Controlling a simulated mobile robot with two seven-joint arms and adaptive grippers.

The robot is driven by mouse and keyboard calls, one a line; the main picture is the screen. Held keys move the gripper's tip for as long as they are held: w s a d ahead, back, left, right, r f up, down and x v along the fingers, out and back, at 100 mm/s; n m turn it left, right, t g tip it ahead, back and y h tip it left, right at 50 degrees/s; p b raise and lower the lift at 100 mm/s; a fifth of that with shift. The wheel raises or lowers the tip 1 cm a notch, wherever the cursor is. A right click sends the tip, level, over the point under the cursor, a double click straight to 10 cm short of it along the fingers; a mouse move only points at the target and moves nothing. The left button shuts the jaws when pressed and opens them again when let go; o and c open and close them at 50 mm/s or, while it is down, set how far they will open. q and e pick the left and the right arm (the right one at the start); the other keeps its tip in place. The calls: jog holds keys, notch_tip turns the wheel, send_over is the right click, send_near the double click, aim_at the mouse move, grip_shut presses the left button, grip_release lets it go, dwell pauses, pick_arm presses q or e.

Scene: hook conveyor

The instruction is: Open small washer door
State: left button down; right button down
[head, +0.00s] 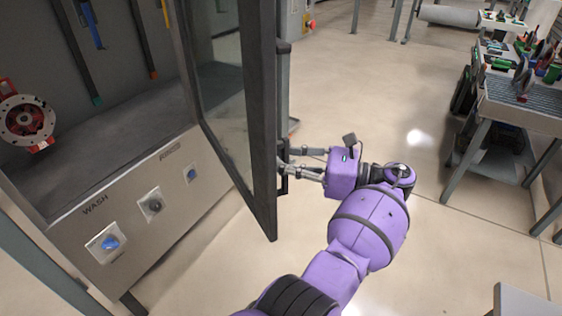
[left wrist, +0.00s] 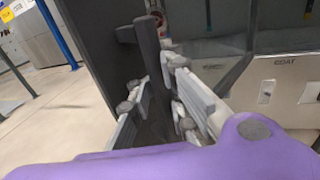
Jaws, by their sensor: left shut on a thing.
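The small washer door (head: 262,130) is a dark-framed glass panel, standing swung out from the washer cabinet (head: 150,200), so the interior shows to its left. My left gripper (head: 290,170) is at the outer face of the door, near its free edge, shut on the dark door handle (head: 284,180). The left wrist view shows my two fingers (left wrist: 158,100) either side of the dark handle (left wrist: 150,45); the exact contact is partly hidden by the fingers. My right gripper is in neither view.
The panel marked WASH has several knobs, one blue (head: 110,243). A red flanged part (head: 27,122) hangs inside the washer. A table with parts (head: 530,115) stands at the right. Floor between is clear. A panel marked COAT (left wrist: 285,85) shows in the left wrist view.

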aim_at(286, 139)
pick_arm(q)
jog(key=c, duration=2)
grip_release()
jog(key=shift+s+d+f, duration=0.15)
jog(key=shift+s+f, duration=0.05)
jog(key=shift+f, duration=0.05)
jog(key=shift+c, duration=0.2)
jog(key=shift+o, duration=1.2)
jog(key=shift+d+r, duration=0.1)
jog(key=shift+r, duration=0.05)
notch_tip(286, 139, up, 10)
